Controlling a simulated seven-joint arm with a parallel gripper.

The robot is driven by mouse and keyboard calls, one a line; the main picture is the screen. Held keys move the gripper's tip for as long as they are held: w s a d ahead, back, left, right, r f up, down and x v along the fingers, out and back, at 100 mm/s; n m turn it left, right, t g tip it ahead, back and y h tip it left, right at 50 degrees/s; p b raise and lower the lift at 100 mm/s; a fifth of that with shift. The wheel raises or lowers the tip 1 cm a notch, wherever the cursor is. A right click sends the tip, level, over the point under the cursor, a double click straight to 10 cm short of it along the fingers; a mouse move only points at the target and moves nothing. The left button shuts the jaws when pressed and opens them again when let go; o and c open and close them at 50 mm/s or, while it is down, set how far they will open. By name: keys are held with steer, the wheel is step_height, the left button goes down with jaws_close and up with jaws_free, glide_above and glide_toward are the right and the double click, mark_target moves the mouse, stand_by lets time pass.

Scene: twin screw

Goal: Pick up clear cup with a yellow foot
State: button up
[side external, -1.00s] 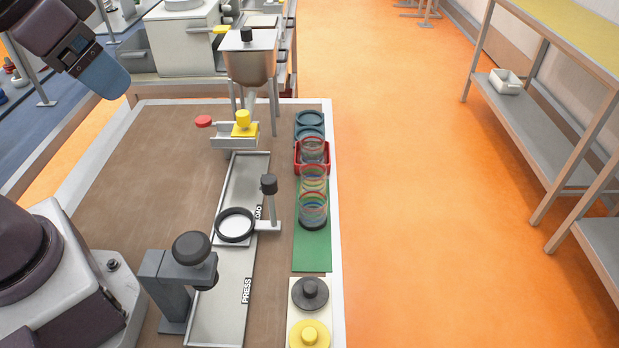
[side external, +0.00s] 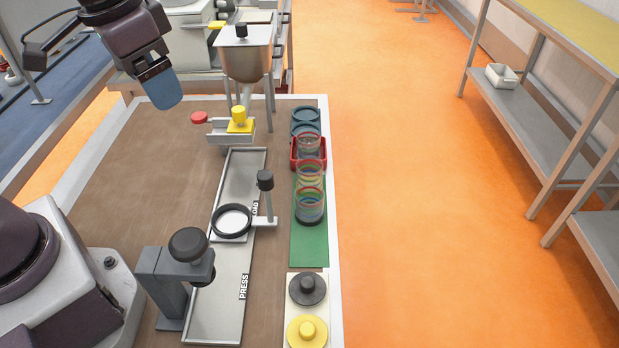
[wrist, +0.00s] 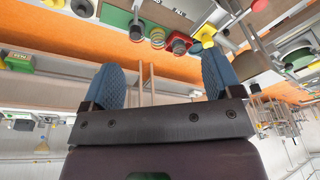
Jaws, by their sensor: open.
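Clear cups with coloured rims (side external: 310,172) stand in a row, overlapping in the side external view, along the green mat at the right of the table. The nearest cup has a dark foot (side external: 311,219). I cannot make out a yellow foot on any cup, as the ones behind are partly hidden. My gripper (side external: 163,92), with blue fingers, is high over the far left of the table, left of the cups and well apart from them. In the wrist view my gripper (wrist: 162,75) is open, with nothing between its fingers.
A grey press (side external: 188,258) and a ring on a post (side external: 232,221) stand by the metal track. Black (side external: 307,288) and yellow (side external: 307,332) discs lie front right. The table's left is clear.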

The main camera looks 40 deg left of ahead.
steer(key=w+d+f+m+g, duration=0.2)
steer(key=w+f+m, duration=0.4)
steer(key=w, duration=0.5)
steer(key=m, duration=1.1)
glide_toward(311, 174)
steer(key=w+a, duration=0.2)
step_height(311, 174, down, 12)
steer(key=shift+d+f, duration=0.1)
steer(key=c, duration=1)
